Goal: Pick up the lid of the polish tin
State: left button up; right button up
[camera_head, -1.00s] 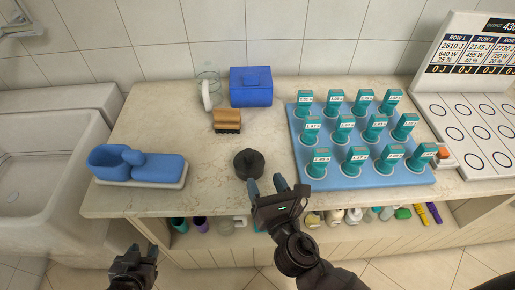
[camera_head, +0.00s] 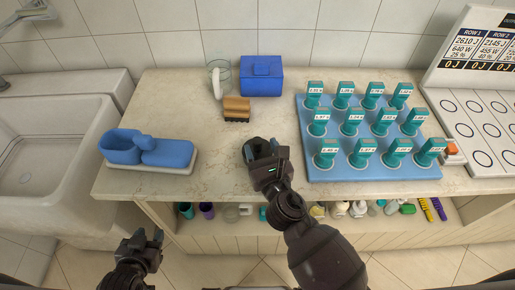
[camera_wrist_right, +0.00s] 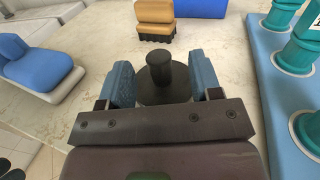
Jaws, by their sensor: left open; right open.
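The polish tin with its dark lid stands on the counter; its round body and rim (camera_head: 249,151) show beside my right gripper in the head view. In the right wrist view the lid's upright knob (camera_wrist_right: 160,70) sits between the two blue-padded fingers. My right gripper (camera_head: 262,148) is open, its fingers on either side of the knob and apart from it; it also shows in the right wrist view (camera_wrist_right: 164,85). The far part of the tin is partly hidden by the gripper in the head view. My left gripper (camera_head: 148,243) is open and empty, low in front of the counter.
A wooden brush (camera_head: 237,108) lies behind the tin, with a blue box (camera_head: 262,78) and a glass (camera_head: 221,76) farther back. A blue tray (camera_head: 374,172) of teal devices stands to the right. A blue holder (camera_head: 165,153) is at left, beside the sink.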

aim_at(259, 144)
jog(key=shift+x, duration=1.75)
jog(key=shift+a, duration=0.1)
jog(key=c, duration=1)
jog(key=shift+r, duration=0.1)
